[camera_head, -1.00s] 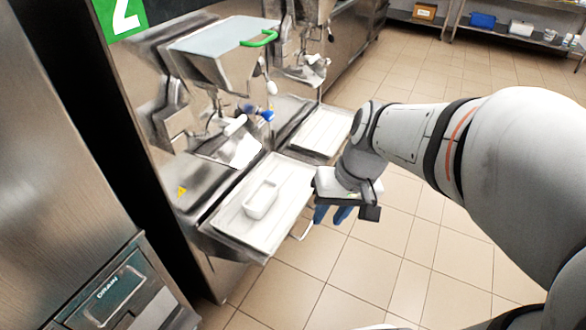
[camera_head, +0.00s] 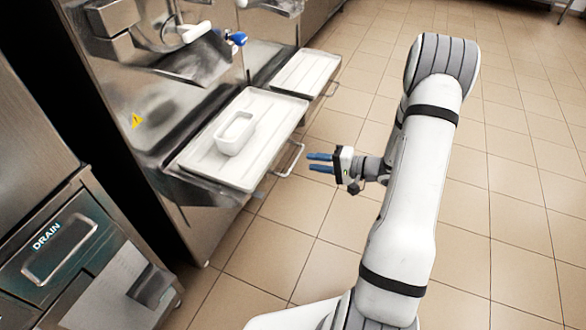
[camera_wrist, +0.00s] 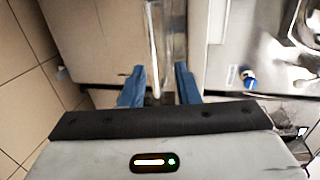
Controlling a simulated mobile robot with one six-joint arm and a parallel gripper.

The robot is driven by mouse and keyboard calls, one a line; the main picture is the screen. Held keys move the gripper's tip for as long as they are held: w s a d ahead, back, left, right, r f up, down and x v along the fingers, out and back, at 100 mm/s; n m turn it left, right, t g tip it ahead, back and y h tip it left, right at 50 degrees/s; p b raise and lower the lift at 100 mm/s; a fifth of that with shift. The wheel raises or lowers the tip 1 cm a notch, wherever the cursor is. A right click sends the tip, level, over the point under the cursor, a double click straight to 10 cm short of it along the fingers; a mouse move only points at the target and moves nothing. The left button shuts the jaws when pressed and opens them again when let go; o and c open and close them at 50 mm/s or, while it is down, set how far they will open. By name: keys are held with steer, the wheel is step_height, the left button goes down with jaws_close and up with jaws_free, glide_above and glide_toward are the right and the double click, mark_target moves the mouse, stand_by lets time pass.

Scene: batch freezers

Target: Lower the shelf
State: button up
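The shelf (camera_head: 262,118) juts out level from the front of the machine and carries a small white rectangular container (camera_head: 235,134). A thin metal bar handle (camera_head: 291,160) sticks out from its front edge. My gripper (camera_head: 312,163) is open and empty, to the right of the handle with its blue fingers pointing at it, apart from it in the head view. In the wrist view my gripper (camera_wrist: 160,80) shows its two blue fingers spread, and a pale bar (camera_wrist: 152,40), apparently the handle, runs beyond them, roughly in line with the gap.
A second white-topped shelf (camera_head: 305,70) with its own handle stands farther back. A steel cabinet with a DRAIN drawer (camera_head: 62,245) is at the left. A blue-ended knob (camera_head: 236,39) sits above the shelf. The tiled floor (camera_head: 510,200) at the right is clear.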

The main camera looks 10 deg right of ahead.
mark_target(295, 160)
steer(key=shift+t, duration=0.3)
steer(key=x, duration=0.2)
steer(key=f+x, duration=0.1)
steer(key=x, duration=0.4)
steer(key=shift+w+f, duration=0.25)
steer(key=shift+w, duration=0.25)
steer(key=shift+d, duration=0.1)
steer(key=shift+c, duration=0.2)
jaws_close()
